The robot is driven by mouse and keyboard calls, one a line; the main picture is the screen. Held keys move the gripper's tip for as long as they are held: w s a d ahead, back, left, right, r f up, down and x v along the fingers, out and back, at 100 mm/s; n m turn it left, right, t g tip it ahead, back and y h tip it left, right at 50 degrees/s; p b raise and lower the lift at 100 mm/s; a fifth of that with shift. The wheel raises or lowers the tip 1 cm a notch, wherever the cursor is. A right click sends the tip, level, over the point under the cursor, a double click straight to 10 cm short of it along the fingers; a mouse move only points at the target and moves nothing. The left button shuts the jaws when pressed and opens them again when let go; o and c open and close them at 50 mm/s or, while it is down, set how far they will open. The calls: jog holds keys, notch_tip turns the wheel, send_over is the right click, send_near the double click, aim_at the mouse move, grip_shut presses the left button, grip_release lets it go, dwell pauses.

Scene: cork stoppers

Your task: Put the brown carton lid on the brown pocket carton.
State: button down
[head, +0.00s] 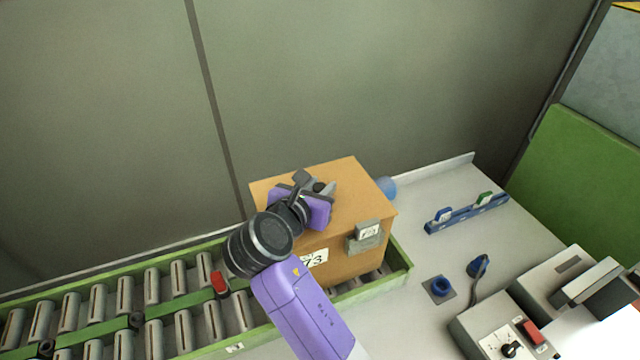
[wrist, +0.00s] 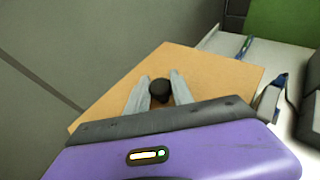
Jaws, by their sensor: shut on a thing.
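The brown carton lid (head: 350,178) is a flat tan panel with a dark round knob; in the wrist view the lid (wrist: 215,80) fills the middle. It lies over the top of the brown pocket carton (head: 345,268), roughly lined up with it. I cannot tell whether it is fully seated or slightly raised. My gripper (head: 322,187) is above the lid, its fingers shut on the knob (wrist: 159,91); the fingertips also show in the wrist view (wrist: 157,84). The carton's front bears a white label and a grey latch (head: 367,235). Its inside is hidden.
A wall rises behind.

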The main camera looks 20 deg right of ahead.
dwell(0.3)
jog(key=c, duration=1)
grip_release()
jog(key=shift+c, duration=0.2)
jog(key=shift+r+p, duration=1.3)
jog(key=shift+p, duration=0.5)
jog(key=shift+r, duration=2.15)
jog(key=shift+s+a, duration=0.1)
